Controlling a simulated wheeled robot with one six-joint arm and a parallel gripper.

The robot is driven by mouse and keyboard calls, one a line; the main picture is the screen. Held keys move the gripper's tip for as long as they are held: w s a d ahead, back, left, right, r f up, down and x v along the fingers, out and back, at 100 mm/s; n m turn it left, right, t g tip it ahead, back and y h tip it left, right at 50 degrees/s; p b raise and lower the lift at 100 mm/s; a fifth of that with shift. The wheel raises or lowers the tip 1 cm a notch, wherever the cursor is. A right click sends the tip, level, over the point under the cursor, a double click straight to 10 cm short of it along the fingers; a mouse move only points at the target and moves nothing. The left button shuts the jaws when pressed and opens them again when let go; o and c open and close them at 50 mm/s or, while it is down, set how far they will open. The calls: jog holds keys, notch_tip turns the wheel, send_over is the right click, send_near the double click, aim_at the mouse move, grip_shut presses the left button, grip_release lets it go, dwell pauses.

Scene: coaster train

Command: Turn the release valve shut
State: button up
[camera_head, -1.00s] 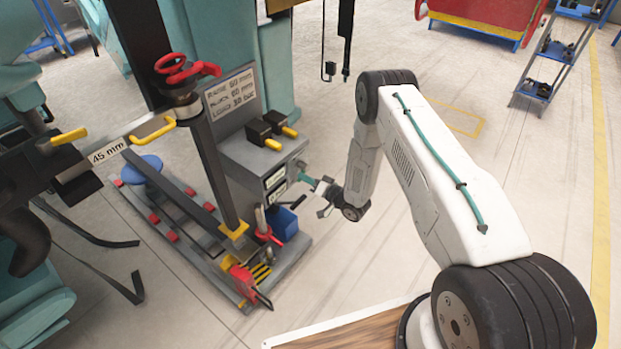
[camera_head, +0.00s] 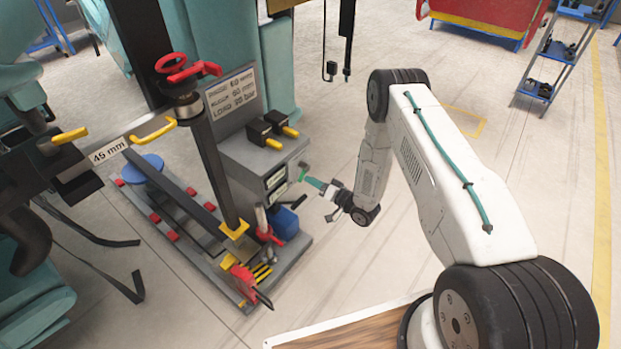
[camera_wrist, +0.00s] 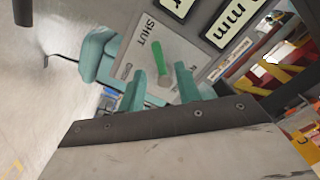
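The release valve is a small green lever (camera_wrist: 158,58) on a grey plate marked SHUT (camera_wrist: 183,52) in the wrist view. Its upper end lies close to the word SHUT. A second label on the plate is too small to read. My gripper (camera_wrist: 159,80) is open, with a teal finger on either side of the lever's lower part in the picture; I see no contact. In the head view my gripper (camera_head: 313,182) is at the right side of the grey control box (camera_head: 252,155), just off the green lever (camera_head: 303,170).
Two display panels (camera_wrist: 232,22) sit beside the valve plate.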

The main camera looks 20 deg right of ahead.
jog(key=v, duration=0.4)
jog(key=shift+s+d, duration=0.15)
jog(key=shift+s, duration=0.1)
